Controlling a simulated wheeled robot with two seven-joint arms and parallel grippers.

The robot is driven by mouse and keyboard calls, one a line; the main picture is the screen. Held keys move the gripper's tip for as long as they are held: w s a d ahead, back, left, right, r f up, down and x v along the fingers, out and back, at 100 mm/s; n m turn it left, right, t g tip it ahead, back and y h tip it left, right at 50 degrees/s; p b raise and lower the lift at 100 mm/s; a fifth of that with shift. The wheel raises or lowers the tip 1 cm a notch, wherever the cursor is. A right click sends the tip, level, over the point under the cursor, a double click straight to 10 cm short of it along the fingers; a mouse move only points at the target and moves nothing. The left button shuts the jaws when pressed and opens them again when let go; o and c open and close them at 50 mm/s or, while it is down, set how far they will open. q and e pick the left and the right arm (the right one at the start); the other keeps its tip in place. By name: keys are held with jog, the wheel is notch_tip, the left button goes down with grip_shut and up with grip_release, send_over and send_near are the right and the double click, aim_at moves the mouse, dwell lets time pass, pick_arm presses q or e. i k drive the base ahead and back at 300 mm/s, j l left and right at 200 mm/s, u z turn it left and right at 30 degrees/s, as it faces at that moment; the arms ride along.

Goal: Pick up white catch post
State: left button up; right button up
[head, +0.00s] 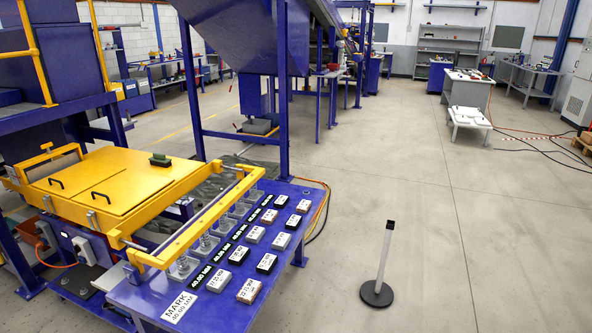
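A slim whitish post (382,258) with a black cap and a round black base stands upright on the concrete floor, right of the blue table. It looks like the white catch post, though no label on it is readable. Nothing touches it. Neither of my grippers shows in the head view.
A blue table (205,311) carries labelled blocks and small clear-topped pieces (184,265). A yellow frame with a lidded cover (118,181) stands at left. A blue machine frame (283,100) rises behind. The floor (470,240) around the post is clear.

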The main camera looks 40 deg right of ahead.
aim_at(376, 294)
jog(key=i+z, duration=0.1)
jog(key=z, duration=0.35)
jog(key=l+z, duration=0.1)
jog(key=z, duration=0.4)
jog(key=i+z, duration=0.15)
jog(key=z, duration=0.3)
jog(key=i+z, duration=0.1)
jog(key=z, duration=0.35)
jog(key=i, duration=0.15)
